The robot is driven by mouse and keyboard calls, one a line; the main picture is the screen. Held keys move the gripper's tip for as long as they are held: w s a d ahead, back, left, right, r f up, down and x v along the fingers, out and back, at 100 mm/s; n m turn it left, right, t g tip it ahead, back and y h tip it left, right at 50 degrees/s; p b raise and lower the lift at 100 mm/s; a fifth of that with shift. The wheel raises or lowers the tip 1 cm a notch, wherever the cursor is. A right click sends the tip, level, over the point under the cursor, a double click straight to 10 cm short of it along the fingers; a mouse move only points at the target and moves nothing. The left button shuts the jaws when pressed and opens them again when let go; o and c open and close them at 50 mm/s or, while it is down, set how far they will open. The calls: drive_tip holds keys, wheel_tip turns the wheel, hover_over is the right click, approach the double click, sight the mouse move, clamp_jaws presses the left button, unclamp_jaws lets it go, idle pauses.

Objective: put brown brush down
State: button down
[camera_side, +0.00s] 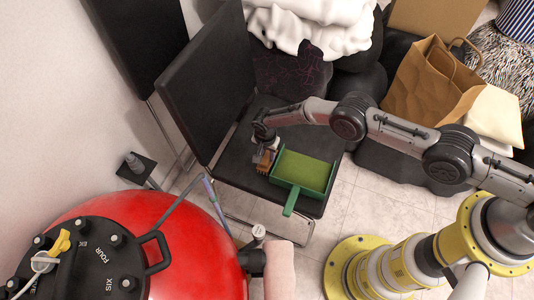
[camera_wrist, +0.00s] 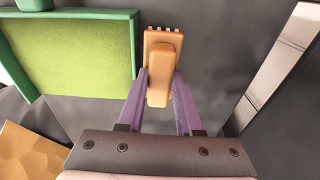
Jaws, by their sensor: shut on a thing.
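The brown brush (camera_wrist: 163,60) is between the two purple fingers of my gripper (camera_wrist: 160,85) in the wrist view, its bristle end pointing away from the gripper. My gripper is shut on it. In the side view the brush (camera_side: 264,160) is at my gripper (camera_side: 267,146), over the black chair seat (camera_side: 238,165), just left of a green dustpan. I cannot tell whether the brush touches the seat.
The green dustpan (camera_side: 304,172) lies on the seat's right part, its handle toward the front edge. The chair's backrest (camera_side: 205,80) rises behind left. A red pool filter (camera_side: 205,250) stands front left. A paper bag (camera_side: 430,85) is at the back right.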

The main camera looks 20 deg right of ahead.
drive_tip(key=shift+f, duration=0.1)
drive_tip(key=c, duration=0.6)
unclamp_jaws()
